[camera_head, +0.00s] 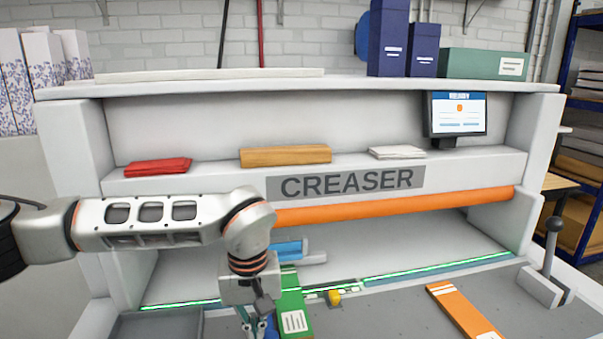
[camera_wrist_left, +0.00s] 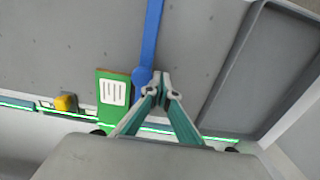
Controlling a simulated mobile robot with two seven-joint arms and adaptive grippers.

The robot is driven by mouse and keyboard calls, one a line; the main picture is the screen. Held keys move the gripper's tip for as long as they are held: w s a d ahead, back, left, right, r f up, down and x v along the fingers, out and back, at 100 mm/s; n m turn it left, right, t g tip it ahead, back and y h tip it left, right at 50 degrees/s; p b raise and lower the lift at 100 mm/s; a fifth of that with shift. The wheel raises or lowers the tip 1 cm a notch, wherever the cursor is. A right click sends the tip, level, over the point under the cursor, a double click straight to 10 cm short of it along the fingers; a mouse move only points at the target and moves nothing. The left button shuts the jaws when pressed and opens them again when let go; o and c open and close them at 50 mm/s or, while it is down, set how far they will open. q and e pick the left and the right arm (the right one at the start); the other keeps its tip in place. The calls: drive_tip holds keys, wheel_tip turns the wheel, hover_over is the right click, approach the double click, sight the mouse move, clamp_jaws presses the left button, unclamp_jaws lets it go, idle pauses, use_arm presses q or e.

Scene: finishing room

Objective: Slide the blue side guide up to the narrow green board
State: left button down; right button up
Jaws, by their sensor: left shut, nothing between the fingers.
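The narrow green board (camera_head: 291,309) with a white label lies on the grey bed, and it also shows in the left wrist view (camera_wrist_left: 113,88). The blue side guide (camera_wrist_left: 153,35) is a long thin bar with a round knob at one end, just to the right of the board. The gap between knob and board is very small; I cannot tell if they touch. My left gripper (camera_wrist_left: 159,82) is shut and empty, its tips right beside the knob on the side away from the board. In the head view the guide (camera_head: 271,328) is mostly hidden by this gripper. My right gripper is out of view.
A yellow knob (camera_head: 334,297) sits on the strip lit green, right of the board. An orange board (camera_head: 463,311) and a lever (camera_head: 552,250) are farther right. An orange roller (camera_head: 400,206) spans the machine above the bed. A grey tray (camera_wrist_left: 262,70) lies beyond the guide.

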use_arm(q)
drive_tip(key=shift+w+d, duration=0.1)
drive_tip(key=shift+d, duration=0.35)
drive_tip(key=shift+a, duration=0.1)
drive_tip(key=shift+s+a+p, duration=0.2)
drive_tip(key=shift+a+p, duration=0.1)
drive_tip(key=shift+a, duration=0.6)
wheel_tip(320, 180, up, 7)
drive_tip(key=p, duration=0.5)
idle(0.3)
